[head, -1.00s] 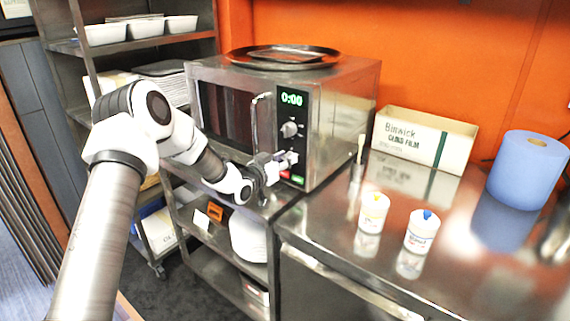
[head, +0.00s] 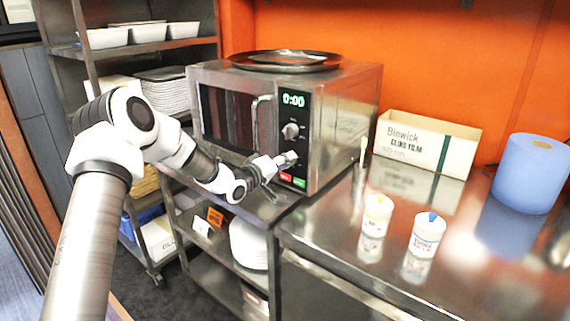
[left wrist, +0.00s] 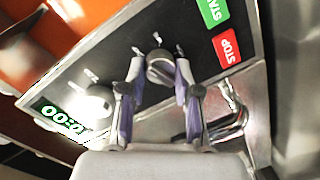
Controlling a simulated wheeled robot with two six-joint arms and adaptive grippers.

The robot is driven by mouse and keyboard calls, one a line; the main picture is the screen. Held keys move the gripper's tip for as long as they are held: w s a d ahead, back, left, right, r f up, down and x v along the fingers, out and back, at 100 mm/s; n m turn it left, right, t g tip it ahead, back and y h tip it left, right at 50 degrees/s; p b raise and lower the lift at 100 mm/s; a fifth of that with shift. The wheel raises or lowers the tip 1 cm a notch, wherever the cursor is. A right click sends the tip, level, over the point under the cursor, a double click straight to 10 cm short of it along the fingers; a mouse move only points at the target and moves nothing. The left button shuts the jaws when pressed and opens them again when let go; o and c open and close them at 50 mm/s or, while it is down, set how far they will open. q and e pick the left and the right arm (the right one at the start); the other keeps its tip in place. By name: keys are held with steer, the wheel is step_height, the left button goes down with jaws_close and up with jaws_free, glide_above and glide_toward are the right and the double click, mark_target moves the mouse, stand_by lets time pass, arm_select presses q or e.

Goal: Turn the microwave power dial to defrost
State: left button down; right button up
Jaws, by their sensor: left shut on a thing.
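The steel microwave (head: 345,115) stands on the counter with its door shut and a green 0:00 on its display. Its upper dial (head: 290,131) is in plain sight and shows also in the left wrist view (left wrist: 95,101). My left gripper (head: 286,160) is at the lower dial, which it largely hides in the head view. In the left wrist view my left gripper (left wrist: 160,78) has its two fingers shut on either side of the lower dial (left wrist: 161,67). I cannot read the dial labels or tell its setting. My right gripper is out of view.
Red stop (left wrist: 227,47) and green start (left wrist: 212,10) buttons sit near the gripped dial. The door handle (head: 256,122) is left of the panel. A round tray (head: 284,61) lies on top. Two small tubs (head: 428,233), a cling film box (head: 425,143) and a blue roll (head: 528,175) stand right.

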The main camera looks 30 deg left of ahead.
arm_select(q)
steer(key=shift+f+n, duration=0.3)
steer(key=shift+n, duration=0.2)
steer(key=c, duration=1)
jaws_free()
steer(key=shift+c, duration=0.2)
steer(key=shift+o, duration=1.1)
steer(key=shift+d+r, duration=0.1)
steer(key=shift+r, duration=0.05)
steer(key=s+a+r, duration=0.1)
steer(key=s, duration=1)
steer(key=shift+s+a, duration=0.25)
steer(key=shift+s, duration=0.1)
